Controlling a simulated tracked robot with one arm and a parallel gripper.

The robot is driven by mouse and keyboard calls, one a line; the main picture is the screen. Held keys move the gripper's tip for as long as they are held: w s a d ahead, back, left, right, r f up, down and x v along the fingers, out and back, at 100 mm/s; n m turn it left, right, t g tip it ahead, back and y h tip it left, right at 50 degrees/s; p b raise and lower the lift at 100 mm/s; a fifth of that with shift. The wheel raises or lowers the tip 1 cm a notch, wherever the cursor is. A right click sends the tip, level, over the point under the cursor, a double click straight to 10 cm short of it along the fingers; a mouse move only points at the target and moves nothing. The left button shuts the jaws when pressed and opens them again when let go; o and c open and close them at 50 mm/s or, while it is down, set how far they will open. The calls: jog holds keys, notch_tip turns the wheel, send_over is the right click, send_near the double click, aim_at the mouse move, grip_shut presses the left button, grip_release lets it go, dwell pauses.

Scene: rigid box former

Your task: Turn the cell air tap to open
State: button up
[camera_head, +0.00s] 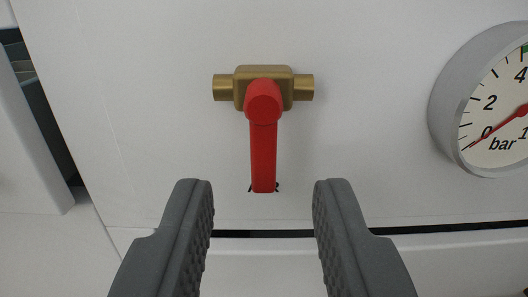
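The air tap has a brass body (303,88) fixed to a pale panel and a red lever handle (263,150). The lever points straight down in the picture, at right angles to the brass pipe stubs on either side. Its lower end covers most of a dark printed label on the panel. My gripper (263,190) is open, with one grey finger to the left and one to the right of the lever's lower end. Neither finger appears to touch the lever. The gap between the fingers is empty apart from the lever tip seen at its top edge.
A round pressure gauge (441,100) marked "bar" projects from the panel at the right, its red needle near 0. A dark horizontal gap (262,233) runs below the tap. A dark opening (50,120) lies at the far left. The panel around the tap is clear.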

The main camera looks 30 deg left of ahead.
aim_at(263, 141)
jog(key=shift+w+a+r, duration=0.15)
jog(key=shift+w+a, duration=0.3)
jog(key=shift+a, duration=0.05)
jog(key=shift+w, duration=0.2)
jog(key=shift+w+a, duration=0.25)
jog(key=shift+w, duration=0.15)
grip_shut()
jog(key=shift+a, duration=0.1)
